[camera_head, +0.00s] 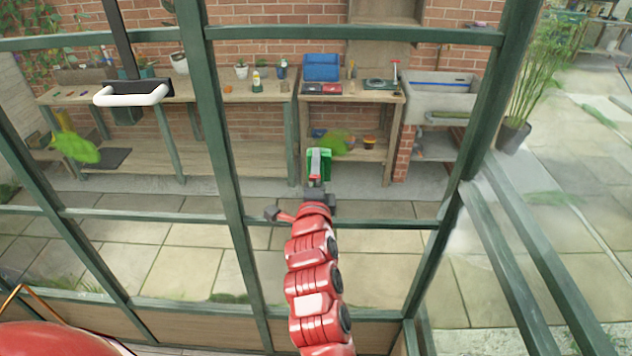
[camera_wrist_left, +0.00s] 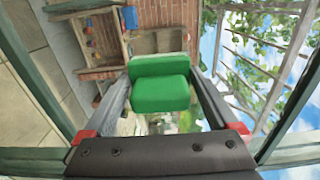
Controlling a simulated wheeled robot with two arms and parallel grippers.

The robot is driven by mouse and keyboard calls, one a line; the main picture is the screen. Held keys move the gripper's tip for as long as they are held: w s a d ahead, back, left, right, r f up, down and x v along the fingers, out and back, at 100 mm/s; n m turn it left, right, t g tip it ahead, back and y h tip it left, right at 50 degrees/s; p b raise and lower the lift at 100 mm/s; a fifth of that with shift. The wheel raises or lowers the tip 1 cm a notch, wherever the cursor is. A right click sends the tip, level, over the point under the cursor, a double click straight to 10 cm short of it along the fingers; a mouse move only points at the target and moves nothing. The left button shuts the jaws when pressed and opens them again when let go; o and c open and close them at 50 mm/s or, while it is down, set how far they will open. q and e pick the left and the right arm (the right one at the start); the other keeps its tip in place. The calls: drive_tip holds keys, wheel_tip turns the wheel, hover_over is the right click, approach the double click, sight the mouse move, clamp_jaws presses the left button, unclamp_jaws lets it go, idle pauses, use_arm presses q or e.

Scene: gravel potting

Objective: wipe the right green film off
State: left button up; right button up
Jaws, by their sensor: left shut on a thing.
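The right green film (camera_head: 337,141) is a smeared green patch on the glass pane, in the middle of the head view. A second green film (camera_head: 75,147) is on the glass at the left. My left gripper (camera_head: 317,172) is shut on a green block (camera_head: 326,166), which looks like a sponge. The block is just below and left of the right film. It also shows in the left wrist view (camera_wrist_left: 160,84), between the fingers of the same gripper (camera_wrist_left: 160,92). I cannot tell whether the block touches the glass. My right gripper is in neither view.
Dark green frame bars (camera_head: 222,150) divide the glass around the block. A white handle (camera_head: 130,95) on a dark mount is at the upper left. Beyond the glass are a wooden bench (camera_head: 225,95) with pots and tools, a sink (camera_head: 440,98) and paving.

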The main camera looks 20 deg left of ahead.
use_arm(q)
drive_tip(key=shift+b+x, duration=0.5)
drive_tip(key=shift+x, duration=0.45)
idle(0.6)
